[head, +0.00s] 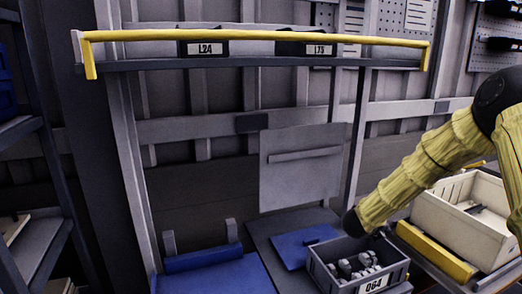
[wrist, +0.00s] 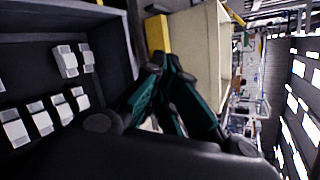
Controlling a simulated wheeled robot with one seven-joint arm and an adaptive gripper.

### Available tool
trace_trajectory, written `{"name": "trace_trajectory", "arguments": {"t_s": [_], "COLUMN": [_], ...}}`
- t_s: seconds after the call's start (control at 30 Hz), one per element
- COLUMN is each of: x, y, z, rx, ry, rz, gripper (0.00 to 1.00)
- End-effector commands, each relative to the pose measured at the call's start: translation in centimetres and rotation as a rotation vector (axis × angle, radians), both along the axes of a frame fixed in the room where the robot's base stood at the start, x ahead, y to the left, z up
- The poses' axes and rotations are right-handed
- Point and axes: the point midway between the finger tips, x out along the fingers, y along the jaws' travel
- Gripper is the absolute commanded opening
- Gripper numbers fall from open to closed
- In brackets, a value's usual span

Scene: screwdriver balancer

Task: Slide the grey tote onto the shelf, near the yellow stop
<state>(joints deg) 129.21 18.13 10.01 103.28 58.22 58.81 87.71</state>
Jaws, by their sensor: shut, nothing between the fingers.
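The grey tote (head: 327,277), labelled 064, sits at the lower right in the head view with several pale grey parts inside. In the wrist view its dark wall (wrist: 113,45) and the parts fill the left side. A yellow block (head: 435,250) lies to the right of the tote, beside a cream tote; it also shows in the wrist view (wrist: 158,33). My gripper (wrist: 166,62) is shut and empty, its teal fingers beside the tote's wall. In the head view my arm's dark end is at the tote's far edge; the fingertips are hidden there.
The cream tote (head: 463,225) stands at the right. A grey surface (head: 275,228) with a blue panel (head: 303,245) lies left of the grey tote, and a blue block (head: 203,258) stands further left. A high shelf (head: 250,62) has a yellow rail (head: 255,37) and two labelled bins.

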Motion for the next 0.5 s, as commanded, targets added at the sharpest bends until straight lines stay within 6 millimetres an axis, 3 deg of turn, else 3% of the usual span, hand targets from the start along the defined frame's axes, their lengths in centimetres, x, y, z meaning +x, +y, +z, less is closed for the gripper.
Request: {"name": "trace_trajectory", "arguments": {"t_s": [0.5], "x": [0.0], "y": [0.0], "z": [4.0], "rx": [0.000], "ry": [-0.001], "rz": [0.001], "gripper": [0.00]}}
